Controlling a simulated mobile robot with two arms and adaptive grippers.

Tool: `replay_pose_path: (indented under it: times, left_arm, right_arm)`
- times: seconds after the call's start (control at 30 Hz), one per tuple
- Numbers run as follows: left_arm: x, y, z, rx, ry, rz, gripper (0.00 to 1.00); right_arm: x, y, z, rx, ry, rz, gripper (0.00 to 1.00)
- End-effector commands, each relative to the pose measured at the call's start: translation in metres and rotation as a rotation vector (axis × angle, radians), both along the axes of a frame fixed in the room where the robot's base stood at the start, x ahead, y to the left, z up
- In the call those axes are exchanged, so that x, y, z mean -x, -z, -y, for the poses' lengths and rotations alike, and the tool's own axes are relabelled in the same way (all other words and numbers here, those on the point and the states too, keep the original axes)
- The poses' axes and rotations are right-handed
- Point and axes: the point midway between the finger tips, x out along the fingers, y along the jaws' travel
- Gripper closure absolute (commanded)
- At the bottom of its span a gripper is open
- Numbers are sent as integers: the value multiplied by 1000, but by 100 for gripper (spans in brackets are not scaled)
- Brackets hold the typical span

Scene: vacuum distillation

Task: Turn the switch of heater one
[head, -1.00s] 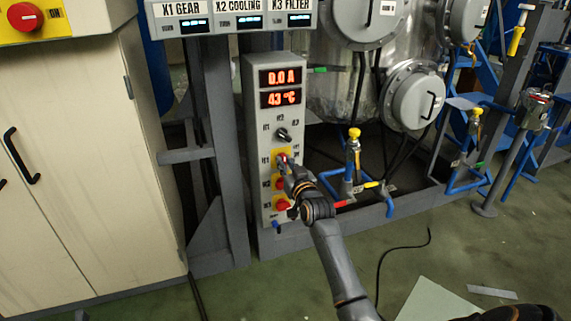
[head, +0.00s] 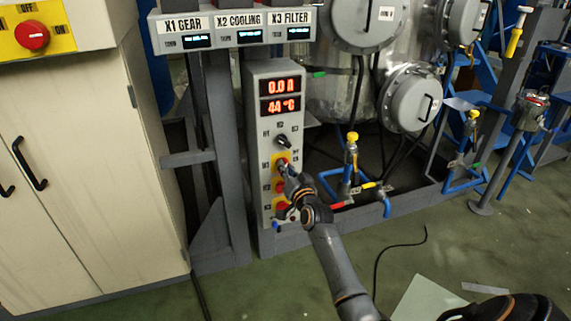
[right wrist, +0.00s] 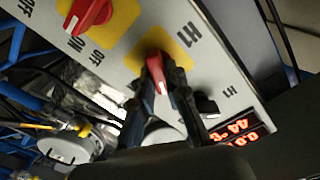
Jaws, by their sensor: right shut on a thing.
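The heater control box (head: 255,150) stands in the middle of the head view, with red readouts of 0.0 A and 44 °C. The heater one switch (right wrist: 157,66), a red knob on a yellow plate marked H1, shows in the right wrist view. My right gripper (right wrist: 160,80) has its fingers on both sides of this knob and is shut on it. In the head view my right gripper (head: 286,170) reaches the top yellow plate of the box and hides most of that switch. My left gripper is not in view.
Two more red switches sit below on the box, the middle one (head: 279,185) and the lowest (head: 281,206). A black selector knob (head: 283,141) is above. Yellow-handled valves (head: 351,138) and blue pipes stand to the right. A beige cabinet (head: 80,180) fills the left.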

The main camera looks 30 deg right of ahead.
Motion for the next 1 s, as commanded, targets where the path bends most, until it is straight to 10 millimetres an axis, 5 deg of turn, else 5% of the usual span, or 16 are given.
replay_pose_path:
  times: [0.27,1.0]
  left_arm:
    - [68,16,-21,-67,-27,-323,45]
    - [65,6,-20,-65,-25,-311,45]
  right_arm:
    - [0,-1,1,-250,1,58,100]
    - [1,4,3,-889,1,213,100]
